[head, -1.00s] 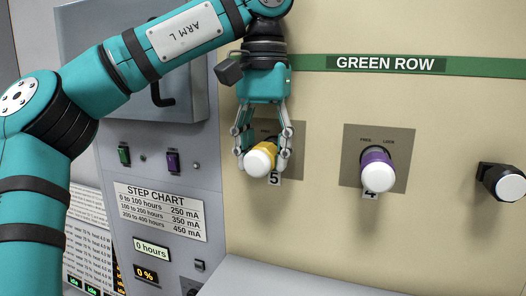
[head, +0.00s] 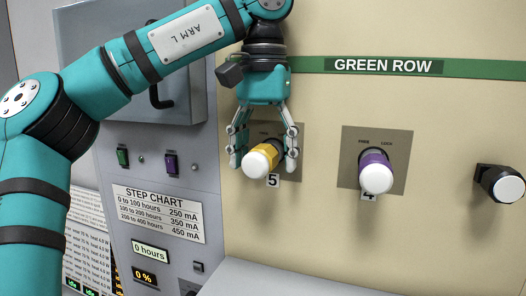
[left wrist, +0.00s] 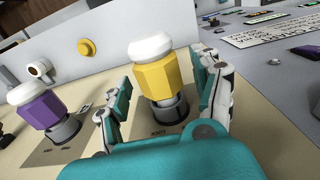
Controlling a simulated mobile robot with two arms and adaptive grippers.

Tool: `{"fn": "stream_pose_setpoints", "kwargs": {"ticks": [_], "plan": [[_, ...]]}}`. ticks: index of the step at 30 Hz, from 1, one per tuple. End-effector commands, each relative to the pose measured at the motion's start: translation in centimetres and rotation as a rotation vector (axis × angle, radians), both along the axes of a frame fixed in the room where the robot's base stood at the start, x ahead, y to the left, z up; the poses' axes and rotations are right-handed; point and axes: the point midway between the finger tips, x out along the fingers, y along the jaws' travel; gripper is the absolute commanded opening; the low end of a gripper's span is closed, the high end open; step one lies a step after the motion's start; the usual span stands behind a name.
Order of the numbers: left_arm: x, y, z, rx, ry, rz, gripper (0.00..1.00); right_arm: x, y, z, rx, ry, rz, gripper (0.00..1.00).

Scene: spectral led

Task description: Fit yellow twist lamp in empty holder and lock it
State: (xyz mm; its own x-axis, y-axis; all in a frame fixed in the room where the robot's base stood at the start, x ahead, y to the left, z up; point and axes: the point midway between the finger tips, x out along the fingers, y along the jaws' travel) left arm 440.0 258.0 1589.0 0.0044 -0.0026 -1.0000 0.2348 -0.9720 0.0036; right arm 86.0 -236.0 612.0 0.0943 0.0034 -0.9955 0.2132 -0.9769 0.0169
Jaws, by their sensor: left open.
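The yellow twist lamp (head: 265,158), with a white cap, sits in the holder marked 5 on the beige panel. In the left wrist view the yellow lamp (left wrist: 157,78) stands in a grey ring-shaped holder (left wrist: 166,112). My left gripper (head: 264,163) is open, with one finger on each side of the lamp and visible gaps between fingers and lamp. In the left wrist view the left gripper (left wrist: 165,95) also straddles the lamp. Whether the lamp is locked cannot be told. My right gripper is not in view.
A purple lamp (head: 376,172) sits in holder 4 to the right, beside FREE and LOCK marks. A black fitting with a white end (head: 503,184) projects at the far right. A grey cabinet (head: 80,60) and step chart (head: 160,212) are at left.

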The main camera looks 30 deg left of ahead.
Motion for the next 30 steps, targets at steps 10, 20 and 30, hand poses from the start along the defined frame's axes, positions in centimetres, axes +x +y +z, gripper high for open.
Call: {"fn": "stream_pose_setpoints", "kwargs": {"ticks": [10,20,30], "plan": [[-0.1,0.0,3.2,0.003,-0.005,0.005,0.66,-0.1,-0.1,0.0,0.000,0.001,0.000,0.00],[-0.2,0.0,6.7,0.004,0.000,0.002,0.66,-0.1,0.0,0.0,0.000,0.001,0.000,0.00],[-0.2,0.0,7.6,0.000,-0.003,0.000,0.66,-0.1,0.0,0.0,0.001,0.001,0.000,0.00]]}}
